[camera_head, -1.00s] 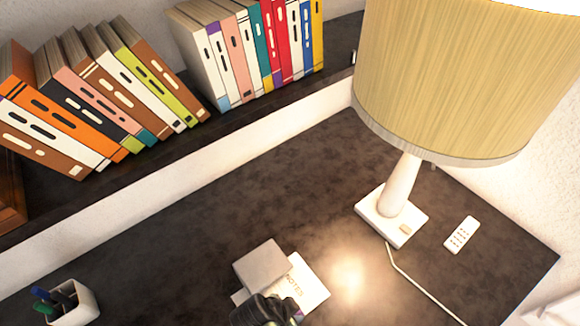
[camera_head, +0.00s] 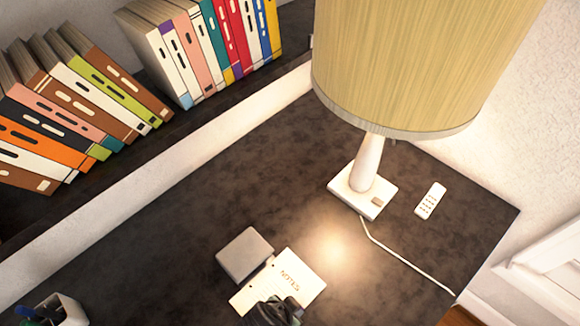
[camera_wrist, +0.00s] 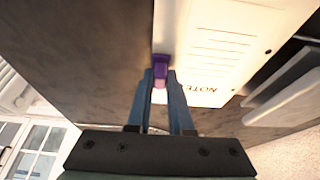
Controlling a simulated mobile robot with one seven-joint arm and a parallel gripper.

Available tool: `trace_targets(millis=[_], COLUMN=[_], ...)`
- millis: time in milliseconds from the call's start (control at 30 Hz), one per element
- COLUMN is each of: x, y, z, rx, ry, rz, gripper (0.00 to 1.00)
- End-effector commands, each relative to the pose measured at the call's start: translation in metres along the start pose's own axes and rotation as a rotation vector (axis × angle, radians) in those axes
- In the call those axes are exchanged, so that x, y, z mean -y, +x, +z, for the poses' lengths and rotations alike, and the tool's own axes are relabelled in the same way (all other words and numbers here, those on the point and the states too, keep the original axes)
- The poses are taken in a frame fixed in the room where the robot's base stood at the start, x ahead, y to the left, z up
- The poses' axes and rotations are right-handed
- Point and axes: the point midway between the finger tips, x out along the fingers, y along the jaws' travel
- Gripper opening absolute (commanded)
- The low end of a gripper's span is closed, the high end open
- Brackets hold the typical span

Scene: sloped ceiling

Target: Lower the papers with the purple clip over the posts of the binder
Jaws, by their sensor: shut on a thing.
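My gripper (camera_head: 277,312) is shut on the purple clip (camera_wrist: 160,66), which shows between the fingertips (camera_wrist: 156,85) in the wrist view. The clip grips an edge of the white lined papers (camera_head: 288,280), marked NOTES; they also fill the upper right of the wrist view (camera_wrist: 235,35). Two small dark holes show along one edge of the papers. A flat grey square (camera_head: 245,254) lies on the desk, just up and left of the papers, partly overlapped or met by them. I cannot tell whether it is the binder; no posts are visible.
A lamp (camera_head: 368,185) with a wide shade stands right of centre, its cord running down right. A white remote (camera_head: 431,200) lies beside it. A pen cup (camera_head: 62,310) is at lower left. Books (camera_head: 80,90) line the back shelf. The desk's middle (camera_head: 215,195) is clear.

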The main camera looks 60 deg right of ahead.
Motion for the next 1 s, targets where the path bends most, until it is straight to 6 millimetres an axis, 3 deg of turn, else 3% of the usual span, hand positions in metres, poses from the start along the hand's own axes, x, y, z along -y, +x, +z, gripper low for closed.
trace_targets(millis=[267, 300, 500, 833, 1000], x=[-0.001, -0.001, -0.001, -0.001, 0.000], y=[0.000, 0.000, 0.000, -0.003, -0.019], z=[0.000, 0.000, 0.000, 0.000, 0.000], rx=[0.000, 0.000, 0.000, 0.000, -0.001], ry=[0.001, 0.001, 0.001, 0.001, 0.001], rz=[-0.001, -0.001, -0.001, -0.002, -0.004], gripper=[0.00, 0.23, 0.54, 0.54, 0.54])
